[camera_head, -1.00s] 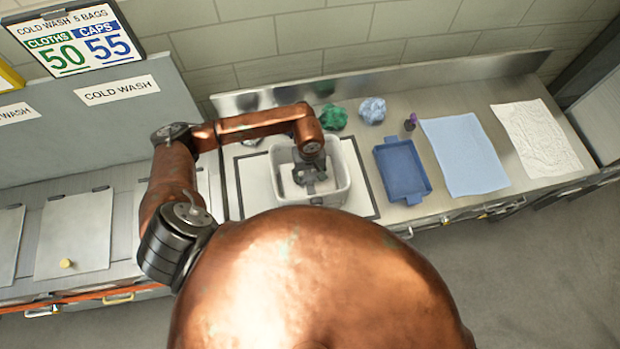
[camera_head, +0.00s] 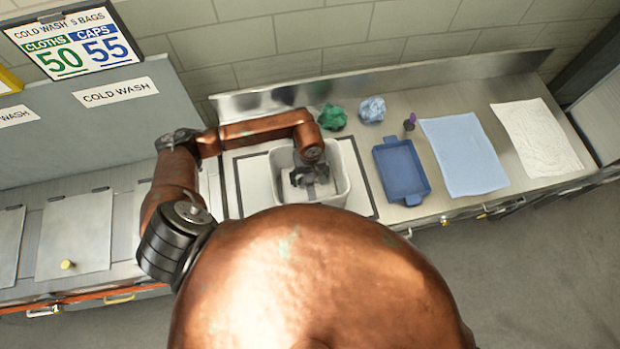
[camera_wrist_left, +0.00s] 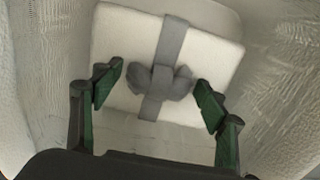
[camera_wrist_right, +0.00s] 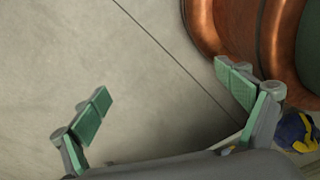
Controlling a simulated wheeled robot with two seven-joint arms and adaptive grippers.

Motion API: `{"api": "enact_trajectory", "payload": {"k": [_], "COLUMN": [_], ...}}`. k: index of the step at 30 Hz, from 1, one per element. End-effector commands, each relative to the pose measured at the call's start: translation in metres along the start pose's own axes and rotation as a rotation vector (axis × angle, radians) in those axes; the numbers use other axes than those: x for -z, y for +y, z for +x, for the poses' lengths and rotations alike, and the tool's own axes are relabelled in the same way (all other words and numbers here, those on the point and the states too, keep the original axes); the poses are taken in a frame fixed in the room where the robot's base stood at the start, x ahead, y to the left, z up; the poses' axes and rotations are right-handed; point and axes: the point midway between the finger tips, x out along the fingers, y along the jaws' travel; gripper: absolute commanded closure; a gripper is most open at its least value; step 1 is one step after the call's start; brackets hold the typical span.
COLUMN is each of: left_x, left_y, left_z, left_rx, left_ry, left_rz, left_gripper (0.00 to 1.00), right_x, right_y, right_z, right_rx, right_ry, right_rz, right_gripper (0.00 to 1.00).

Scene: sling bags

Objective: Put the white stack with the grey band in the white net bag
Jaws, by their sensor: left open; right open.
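The white stack (camera_wrist_left: 115,45) has a grey band with a knot on top. In the left wrist view it lies inside the white net bag (camera_wrist_left: 285,80), whose mesh walls surround it. My left gripper (camera_wrist_left: 155,95) is open, its fingertips apart on either side of the knot and not closed on it. In the head view my left gripper (camera_head: 309,178) reaches down into the white container (camera_head: 343,172) on the counter; it hides most of what lies inside. My right gripper (camera_wrist_right: 165,105) is open and empty above bare floor.
Right of the container are a blue tray (camera_head: 402,172), a light blue cloth (camera_head: 463,155) and a white cloth (camera_head: 540,137). A green bundle (camera_head: 332,117) and a pale blue bundle (camera_head: 372,109) lie behind. A purple-topped item (camera_head: 410,122) stands near the tray.

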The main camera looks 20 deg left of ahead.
Motion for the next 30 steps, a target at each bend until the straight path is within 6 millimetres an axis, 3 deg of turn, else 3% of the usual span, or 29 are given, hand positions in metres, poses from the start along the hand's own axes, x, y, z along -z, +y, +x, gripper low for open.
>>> {"api": "enact_trajectory", "payload": {"k": [5,18,24,30], "left_x": [0.002,0.002,0.001,0.001], "left_y": [0.001,0.001,0.0,0.0], "left_z": [-0.021,-0.104,-0.118,-0.119], "left_rx": [-0.003,-0.002,-0.001,-0.001], "left_ry": [0.006,0.005,0.002,0.001], "left_rz": [0.002,0.001,-0.001,-0.001], "left_gripper": [0.33,0.33,0.33,0.33], "right_x": [0.0,0.01,0.009,0.008], "right_y": [0.001,0.001,0.0,-0.001], "right_z": [0.009,0.036,0.038,0.038], "right_rx": [-0.001,-0.001,-0.001,0.0], "right_ry": [0.001,0.016,0.015,0.013], "right_rz": [-0.001,-0.003,-0.003,-0.002], "right_gripper": [0.07,0.07,0.07,0.07]}}
